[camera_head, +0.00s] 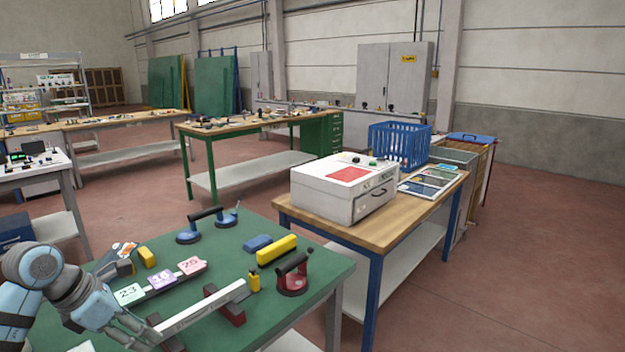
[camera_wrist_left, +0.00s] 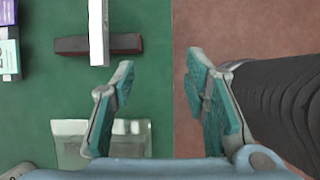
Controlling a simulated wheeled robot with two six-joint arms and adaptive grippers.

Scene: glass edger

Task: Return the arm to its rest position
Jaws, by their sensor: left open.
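My left arm comes in from the lower left in the head view, bent low over the near left part of the green-topped table (camera_head: 262,316). Its left gripper (camera_head: 146,336) is near the close end of a long pale bar (camera_head: 205,308). In the left wrist view the left gripper (camera_wrist_left: 162,72) has its two fingers spread, with nothing between them. The gap lies over the table edge, with green top (camera_wrist_left: 148,20) on the left and reddish floor on the right. My right gripper is not in view.
The bar rests on dark red supports (camera_head: 224,306). Numbered tags (camera_head: 162,280), a blue two-cup lifter (camera_head: 207,226), a yellow block (camera_head: 277,250) and a red-based suction cup (camera_head: 293,278) share the table. A clear plate (camera_wrist_left: 70,145) lies below the gripper. A white machine (camera_head: 343,190) stands beyond.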

